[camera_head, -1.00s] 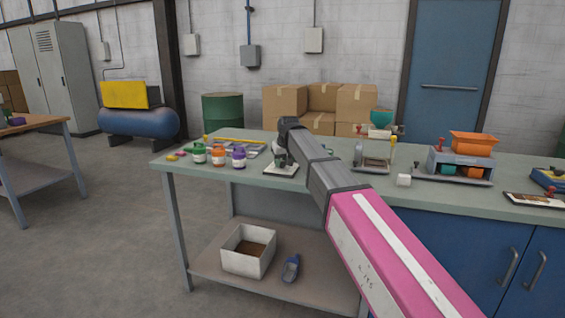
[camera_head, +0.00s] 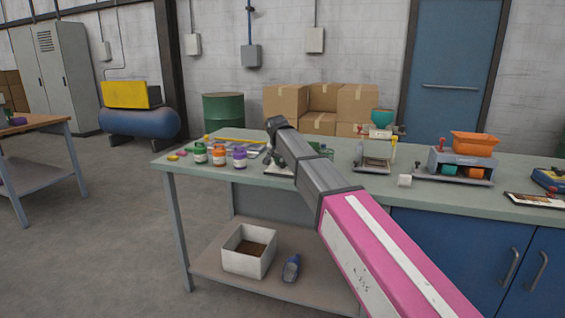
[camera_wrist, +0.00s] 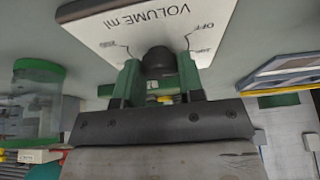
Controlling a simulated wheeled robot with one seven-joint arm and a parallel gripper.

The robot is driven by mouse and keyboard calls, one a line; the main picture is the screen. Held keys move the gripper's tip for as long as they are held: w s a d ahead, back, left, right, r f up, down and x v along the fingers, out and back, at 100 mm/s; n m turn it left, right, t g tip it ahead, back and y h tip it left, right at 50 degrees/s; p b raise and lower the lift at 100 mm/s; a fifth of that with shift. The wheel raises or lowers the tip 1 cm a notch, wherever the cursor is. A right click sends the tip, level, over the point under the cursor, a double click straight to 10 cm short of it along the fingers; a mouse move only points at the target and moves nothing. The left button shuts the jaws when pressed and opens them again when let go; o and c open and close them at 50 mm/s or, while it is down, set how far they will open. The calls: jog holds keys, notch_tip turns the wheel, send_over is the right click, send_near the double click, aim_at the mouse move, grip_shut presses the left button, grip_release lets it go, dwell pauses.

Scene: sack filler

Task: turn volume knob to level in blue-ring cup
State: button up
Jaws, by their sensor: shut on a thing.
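The volume knob (camera_wrist: 158,60) is a dark round knob on a white plate (camera_wrist: 130,22) marked "VOLUME ml" and "OFF" in the wrist view. My gripper (camera_wrist: 157,78) has green fingers closed on either side of the knob. Which mark the knob points at cannot be read. In the head view the white plate (camera_head: 276,170) shows partly at the bench's front edge, and my arm hides the knob. I cannot make out a cup with a blue ring in either view.
Jars with green (camera_head: 200,153), orange (camera_head: 219,156) and purple (camera_head: 239,157) bands stand left of the plate. A filler with a teal funnel (camera_head: 381,117) and a machine with an orange hopper (camera_head: 474,143) stand to the right. A white box (camera_head: 247,263) sits on the lower shelf.

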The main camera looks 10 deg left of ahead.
dwell(0.3)
jog(key=o, duration=0.9)
jog(key=v, duration=1)
jog(key=shift+r, duration=0.4)
jog(key=shift+s+a, duration=0.15)
